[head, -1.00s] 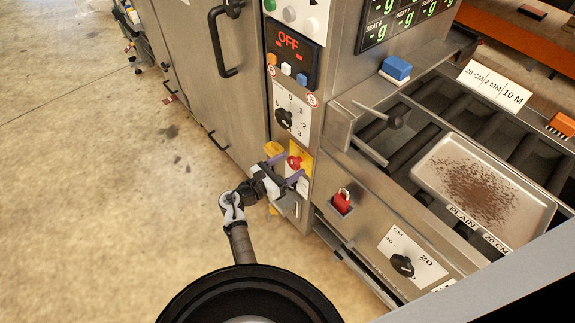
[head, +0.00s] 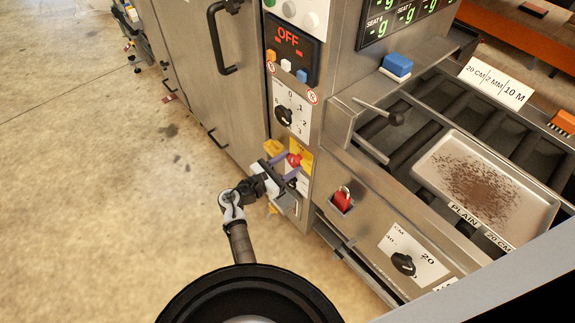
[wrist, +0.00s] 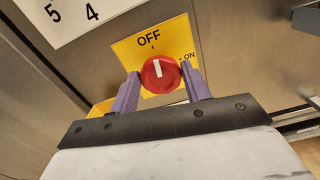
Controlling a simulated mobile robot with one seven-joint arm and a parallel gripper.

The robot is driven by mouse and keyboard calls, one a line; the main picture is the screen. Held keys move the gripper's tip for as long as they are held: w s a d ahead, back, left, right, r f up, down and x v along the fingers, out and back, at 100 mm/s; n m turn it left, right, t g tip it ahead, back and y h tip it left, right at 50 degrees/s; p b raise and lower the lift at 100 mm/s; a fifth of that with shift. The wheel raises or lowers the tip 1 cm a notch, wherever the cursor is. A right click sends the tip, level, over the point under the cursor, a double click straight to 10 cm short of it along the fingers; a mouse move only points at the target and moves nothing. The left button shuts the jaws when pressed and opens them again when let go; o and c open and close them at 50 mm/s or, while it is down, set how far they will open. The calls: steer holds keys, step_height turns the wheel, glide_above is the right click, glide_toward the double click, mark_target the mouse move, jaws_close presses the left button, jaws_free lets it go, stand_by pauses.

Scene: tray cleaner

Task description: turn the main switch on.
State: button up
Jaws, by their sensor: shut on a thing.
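The main switch is a red round knob (wrist: 160,74) with a white pointer bar, on a yellow plate (wrist: 122,48) marked OFF and ON. In the wrist view its bar points up towards OFF; ON is to the right. In the head view the knob (head: 293,160) sits low on the steel panel. My gripper (wrist: 160,85) has its two purple fingers on either side of the knob, shut on it. It also shows in the head view (head: 285,168). The exact finger contact is partly hard to see.
Above the switch are a black dial (head: 284,116) and a display (head: 291,42) reading OFF. A tray (head: 487,180) with brown specks lies on the rollers.

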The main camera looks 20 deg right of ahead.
steer(key=m+b, duration=0.2)
steer(key=m, duration=0.1)
steer(key=m+b, duration=0.1)
steer(key=shift+s+f, duration=0.1)
steer(key=shift+f, duration=0.15)
steer(key=m+b, duration=0.4)
steer(key=m, duration=0.1)
steer(key=shift+f, duration=0.15)
steer(key=m+b, duration=0.4)
steer(key=shift+s, duration=0.1)
steer(key=shift+m+b, duration=1.5)
steer(key=shift+m, duration=0.1)
steer(key=o, duration=1)
steer(key=b+v, duration=0.1)
steer(key=v, duration=1.3)
steer(key=shift+d+r+b, duration=0.1)
steer(key=shift+r+b, duration=0.1)
steer(key=shift+b, duration=0.15)
